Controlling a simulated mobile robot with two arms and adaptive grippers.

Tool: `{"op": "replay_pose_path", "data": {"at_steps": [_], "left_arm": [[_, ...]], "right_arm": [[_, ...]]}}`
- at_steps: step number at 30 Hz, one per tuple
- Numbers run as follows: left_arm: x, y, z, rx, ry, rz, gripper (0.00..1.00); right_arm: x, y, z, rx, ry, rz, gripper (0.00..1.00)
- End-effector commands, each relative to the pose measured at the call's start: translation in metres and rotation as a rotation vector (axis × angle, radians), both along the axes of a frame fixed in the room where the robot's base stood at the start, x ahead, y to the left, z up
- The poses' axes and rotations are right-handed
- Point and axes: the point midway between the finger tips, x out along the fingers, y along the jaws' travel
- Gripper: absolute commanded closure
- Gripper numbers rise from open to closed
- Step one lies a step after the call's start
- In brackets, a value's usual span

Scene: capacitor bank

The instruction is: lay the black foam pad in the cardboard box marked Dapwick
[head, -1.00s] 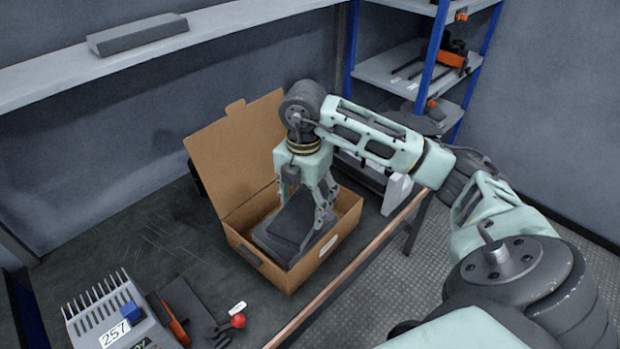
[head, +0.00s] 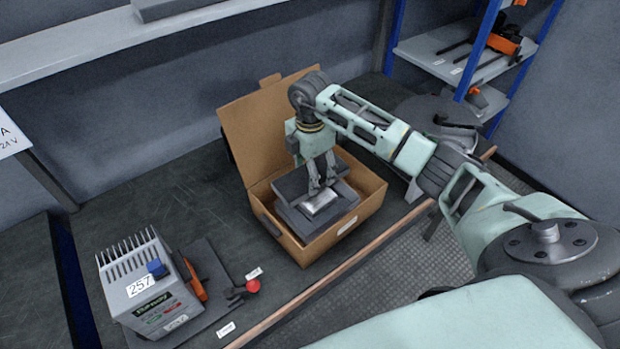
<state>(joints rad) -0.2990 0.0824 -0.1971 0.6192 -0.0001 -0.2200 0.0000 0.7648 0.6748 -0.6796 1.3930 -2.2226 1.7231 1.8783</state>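The open cardboard box (head: 365,206) stands on the dark bench with its lid flap raised at the back. I cannot read a name on its small white front label. A dark slab that looks like the black foam pad (head: 290,186) is inside the box, tilted under my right gripper. Below it lies a dark grey block (head: 300,223) with a silvery piece (head: 321,201) on top. My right gripper (head: 322,188) points down into the box with its fingers at the pad and close above the silvery piece. Whether they grip anything is unclear. My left gripper is out of view.
A grey finned unit marked 257 (head: 150,290) stands on the bench at front left, beside a dark plate with a red-knobbed lever (head: 252,287). A shelf (head: 80,65) runs along the back wall.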

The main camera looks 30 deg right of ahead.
Motion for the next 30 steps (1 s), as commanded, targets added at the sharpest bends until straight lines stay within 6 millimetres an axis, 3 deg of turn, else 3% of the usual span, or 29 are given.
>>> {"op": "replay_pose_path", "data": {"at_steps": [10, 22, 23, 30], "left_arm": [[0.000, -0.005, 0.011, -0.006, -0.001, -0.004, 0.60], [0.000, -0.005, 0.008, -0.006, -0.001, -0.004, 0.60], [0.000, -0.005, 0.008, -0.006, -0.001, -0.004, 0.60], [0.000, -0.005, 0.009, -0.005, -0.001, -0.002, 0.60]], "right_arm": [[0.001, 0.001, -0.038, 0.001, 0.003, -0.001, 0.53], [0.001, 0.000, -0.045, -0.001, 0.001, 0.000, 0.53], [0.002, 0.000, -0.045, -0.001, 0.001, 0.000, 0.33], [0.002, 0.000, -0.044, 0.000, 0.001, 0.000, 0.15]]}}
